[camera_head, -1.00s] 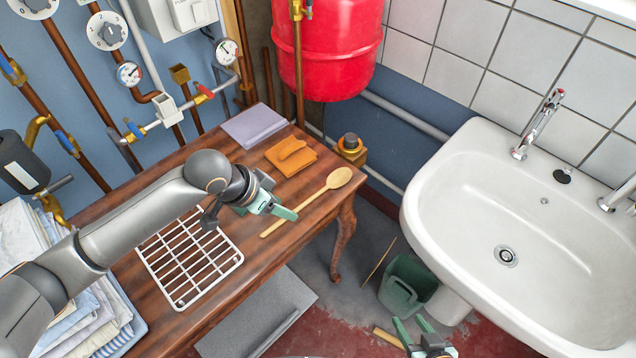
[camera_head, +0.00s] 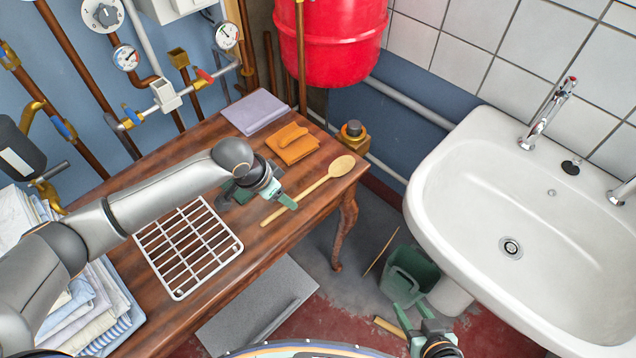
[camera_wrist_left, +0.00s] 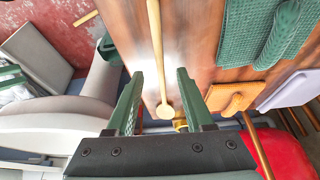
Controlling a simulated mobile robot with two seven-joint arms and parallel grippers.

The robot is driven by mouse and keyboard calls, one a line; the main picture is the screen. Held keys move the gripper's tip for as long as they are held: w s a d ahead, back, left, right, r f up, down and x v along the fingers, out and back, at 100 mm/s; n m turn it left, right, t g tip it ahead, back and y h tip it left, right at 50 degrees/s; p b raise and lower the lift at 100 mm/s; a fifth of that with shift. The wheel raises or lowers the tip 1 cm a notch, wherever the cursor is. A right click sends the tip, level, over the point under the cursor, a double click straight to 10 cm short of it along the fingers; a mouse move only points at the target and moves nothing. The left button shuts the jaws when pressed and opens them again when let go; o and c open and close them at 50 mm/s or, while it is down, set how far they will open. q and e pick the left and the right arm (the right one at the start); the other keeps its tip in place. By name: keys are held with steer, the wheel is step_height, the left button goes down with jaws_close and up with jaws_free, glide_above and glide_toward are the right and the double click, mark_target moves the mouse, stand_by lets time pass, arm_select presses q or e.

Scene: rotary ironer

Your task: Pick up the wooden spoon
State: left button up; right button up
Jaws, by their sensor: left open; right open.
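The wooden spoon (camera_head: 312,188) lies on the wooden table (camera_head: 200,160), its bowl toward the table's right corner and its handle toward the front edge. My left gripper (camera_head: 284,197) is open over the handle part of the spoon. In the left wrist view its two green fingers (camera_wrist_left: 158,88) stand apart, with the spoon (camera_wrist_left: 156,45) showing between them, not gripped. The gap in height between fingers and spoon is hard to tell. My right gripper (camera_head: 413,318) is open and empty low in the head view, away from the table.
An orange cloth (camera_head: 293,145) and a lilac cloth (camera_head: 256,112) lie behind the spoon. A white wire rack (camera_head: 188,248) and folded laundry (camera_head: 95,310) are to the left. A green textile (camera_wrist_left: 265,30) shows beside the spoon in the wrist view. A sink (camera_head: 490,190) stands right.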

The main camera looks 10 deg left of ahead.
mark_target(310, 189)
arm_select(q)
steer(key=shift+x, duration=1.5)
steer(key=shift+s, duration=0.1)
steer(key=shift+c, duration=0.3)
jaws_close()
